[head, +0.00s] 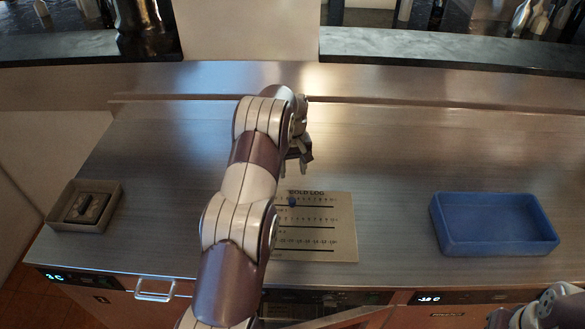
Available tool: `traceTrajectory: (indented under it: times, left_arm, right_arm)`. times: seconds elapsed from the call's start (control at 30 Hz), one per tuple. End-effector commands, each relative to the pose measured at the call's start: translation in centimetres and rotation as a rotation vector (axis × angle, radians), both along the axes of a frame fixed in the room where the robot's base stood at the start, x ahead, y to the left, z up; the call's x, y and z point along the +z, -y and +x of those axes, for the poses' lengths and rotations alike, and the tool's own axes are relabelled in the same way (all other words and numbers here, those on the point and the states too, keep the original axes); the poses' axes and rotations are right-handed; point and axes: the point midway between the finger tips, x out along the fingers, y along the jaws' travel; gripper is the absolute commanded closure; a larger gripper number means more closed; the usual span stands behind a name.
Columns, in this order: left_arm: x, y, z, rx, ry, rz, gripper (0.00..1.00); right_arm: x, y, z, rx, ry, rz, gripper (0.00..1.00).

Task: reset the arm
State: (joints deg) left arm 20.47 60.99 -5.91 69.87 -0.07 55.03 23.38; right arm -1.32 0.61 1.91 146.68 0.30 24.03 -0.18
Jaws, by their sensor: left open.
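My left arm reaches up from the bottom of the head view over the steel counter. My left gripper (303,158) is above the counter, just beyond the upper edge of the log board, and is partly hidden by its own wrist. It is open, and I see nothing held in it. Only a part of my right arm (552,308) shows in the lower right corner; its gripper does not show.
A pale log board (335,225) with a small blue piece (292,201) lies on the counter, partly behind my left arm. The counter between board and tray is clear.

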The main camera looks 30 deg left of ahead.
Motion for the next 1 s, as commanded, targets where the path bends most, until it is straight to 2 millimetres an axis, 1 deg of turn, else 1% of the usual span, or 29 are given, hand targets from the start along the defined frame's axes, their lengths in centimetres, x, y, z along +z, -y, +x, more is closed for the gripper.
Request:
traceTrajectory:
  times: [0.3, 0.37, 0.4, 0.43, 0.47, 0.53, 0.57, 0.6, 0.67, 0.7, 0.77, 0.8, 0.9, 0.93, 1.0]
  left_arm:
    - [-0.1, 0.0, 0.0, -0.001, 0.000, 0.000, 0.49]
    - [0.0, -0.1, 0.3, -0.024, 0.012, 0.005, 0.49]
    - [-0.6, -0.1, 0.3, -0.064, 0.029, 0.011, 0.49]
    - [-1.6, 0.2, -0.4, -0.087, 0.015, 0.006, 0.49]
    - [-2.5, 0.6, -1.5, -0.114, 0.001, 0.000, 0.49]
    - [-3.1, 2.3, -4.2, -0.196, -0.013, -0.008, 0.49]
    - [-3.1, 3.6, -5.5, -0.242, -0.015, -0.009, 0.49]
    - [-2.9, 5.3, -7.4, -0.305, -0.015, -0.010, 0.49]
    - [-2.2, 8.2, -10.6, -0.402, -0.010, -0.008, 0.49]
    - [-1.8, 10.1, -13.0, -0.465, -0.006, -0.006, 0.49]
    - [-1.2, 12.7, -16.8, -0.555, 0.004, -0.002, 0.49]
    - [-0.8, 14.2, -19.3, -0.606, 0.012, 0.002, 0.49]
    - [-0.2, 16.8, -24.2, -0.696, 0.031, 0.011, 0.49]
    - [-0.1, 17.3, -25.2, -0.713, 0.038, 0.013, 0.49]
    - [0.3, 18.1, -26.6, -0.746, 0.057, 0.021, 0.49]
  right_arm:
    - [-0.1, 0.0, 0.0, 0.000, 0.000, 0.000, 0.57]
    - [-0.1, 0.0, 0.0, 0.000, 0.000, 0.000, 0.57]
    - [-0.1, 0.0, 0.0, 0.000, 0.000, 0.000, 0.57]
    - [-0.1, 0.0, 0.0, 0.000, 0.000, 0.000, 0.57]
    - [-0.1, 0.0, 0.0, 0.000, 0.000, 0.000, 0.57]
    - [-0.6, 0.0, 0.0, 0.000, 0.000, 0.000, 0.57]
    - [-1.0, 0.0, 0.0, 0.000, 0.000, 0.000, 0.57]
    - [-1.7, 0.0, 0.0, 0.000, 0.000, 0.000, 0.57]
    - [-2.8, 0.0, 0.0, 0.000, 0.000, 0.000, 0.57]
    - [-3.5, 0.0, 0.0, 0.000, 0.000, 0.000, 0.57]
    - [-4.6, 0.0, 0.0, 0.000, 0.000, 0.000, 0.57]
    - [-5.2, 0.0, 0.0, 0.000, 0.000, 0.000, 0.57]
    - [-6.5, 0.0, 0.0, 0.000, 0.000, 0.000, 0.57]
    - [-6.7, 0.0, 0.0, 0.000, 0.000, 0.000, 0.57]
    - [-7.2, 0.0, 0.0, 0.000, 0.000, 0.000, 0.57]
